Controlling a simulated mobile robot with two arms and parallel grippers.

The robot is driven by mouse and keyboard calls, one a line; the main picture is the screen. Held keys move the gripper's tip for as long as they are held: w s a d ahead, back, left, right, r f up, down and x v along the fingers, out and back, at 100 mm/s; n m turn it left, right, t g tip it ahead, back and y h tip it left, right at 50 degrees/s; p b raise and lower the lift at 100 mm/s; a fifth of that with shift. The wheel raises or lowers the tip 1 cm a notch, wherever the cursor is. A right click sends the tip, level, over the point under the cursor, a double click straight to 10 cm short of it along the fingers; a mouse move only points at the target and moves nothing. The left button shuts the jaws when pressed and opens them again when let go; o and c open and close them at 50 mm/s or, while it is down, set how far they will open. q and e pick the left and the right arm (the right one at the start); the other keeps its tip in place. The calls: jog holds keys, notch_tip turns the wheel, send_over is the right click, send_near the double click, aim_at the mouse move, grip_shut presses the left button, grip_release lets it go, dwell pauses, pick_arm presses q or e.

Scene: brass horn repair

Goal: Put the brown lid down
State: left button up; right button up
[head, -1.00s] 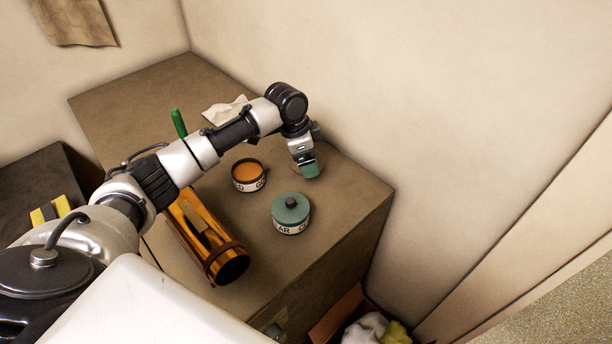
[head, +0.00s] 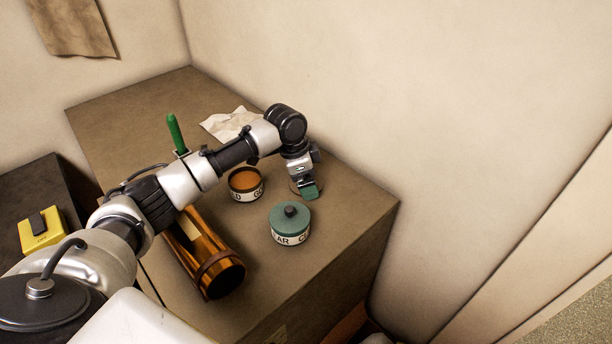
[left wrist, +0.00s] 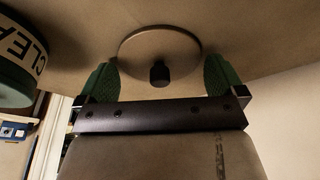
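The brown lid (left wrist: 160,40), a flat round disc with a black knob, lies on the cabinet top in the left wrist view. In the head view only a sliver of the lid (head: 293,187) shows beside my gripper. My left gripper (head: 308,190) is low over it. In the left wrist view its green fingers (left wrist: 160,66) are wide apart on either side of the knob, with clear gaps and nothing held. An open tin with orange-brown contents (head: 245,184) stands to the left of the gripper. My right gripper is not in view.
A tin with a green lid (head: 290,222) stands close in front of the gripper. An amber cylinder (head: 212,265) lies at the front left. A green-handled tool (head: 176,134) and a crumpled paper (head: 229,124) are behind the arm. A wall (head: 420,120) stands close on the right.

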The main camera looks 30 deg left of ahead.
pick_arm(q)
jog(key=shift+r, duration=0.1)
jog(key=shift+a+r, duration=0.1)
jog(key=shift+r, duration=0.15)
jog(key=b+v, duration=0.2)
jog(key=v, duration=0.9)
jog(key=shift+r, duration=0.25)
